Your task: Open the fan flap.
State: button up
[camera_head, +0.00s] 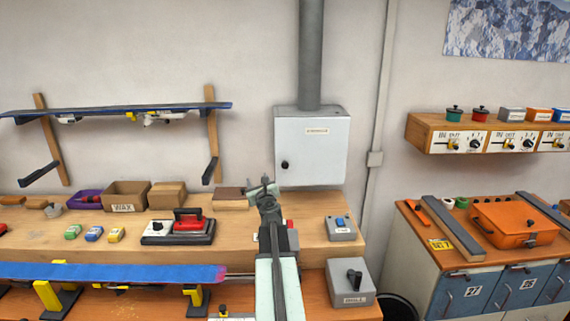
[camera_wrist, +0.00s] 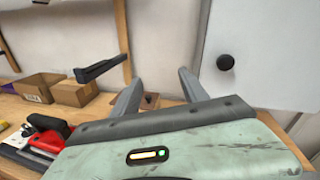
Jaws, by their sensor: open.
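A pale grey wall box with a flat front panel (camera_head: 318,152) hangs under a thick vertical pipe; it looks like the fan flap and appears shut. A small label is near its top, too small to read. Its round black knob (camera_head: 285,164) sits on the left side of the panel. In the wrist view the panel (camera_wrist: 275,50) and knob (camera_wrist: 225,62) are at the upper right. My gripper (camera_head: 262,187) is open and empty, left of and a little below the knob, apart from it. Its two fingers (camera_wrist: 158,90) show in the wrist view.
The wooden bench below holds a red-handled iron (camera_head: 187,222), cardboard boxes (camera_head: 126,195) and a grey switch box (camera_head: 341,228). A ski rack (camera_head: 210,135) is on the wall at left. An orange case (camera_head: 515,222) stands on the right cabinet.

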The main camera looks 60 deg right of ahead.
aim_at(285, 165)
jog(key=s+d+r+m+g+h, duration=0.1)
jog(key=s+d+m+g+h, duration=0.2)
jog(key=s+d+m, duration=0.35)
jog(key=shift+n, duration=0.75)
jog(key=x, duration=0.2)
jog(key=s+x, duration=0.1)
jog(key=x, duration=0.2)
jog(key=d+x, duration=0.1)
jog(key=x, duration=0.2)
jog(key=shift+s+a, duration=0.1)
jog(key=shift+s, duration=0.1)
grip_shut()
jog(key=shift+a, duration=0.1)
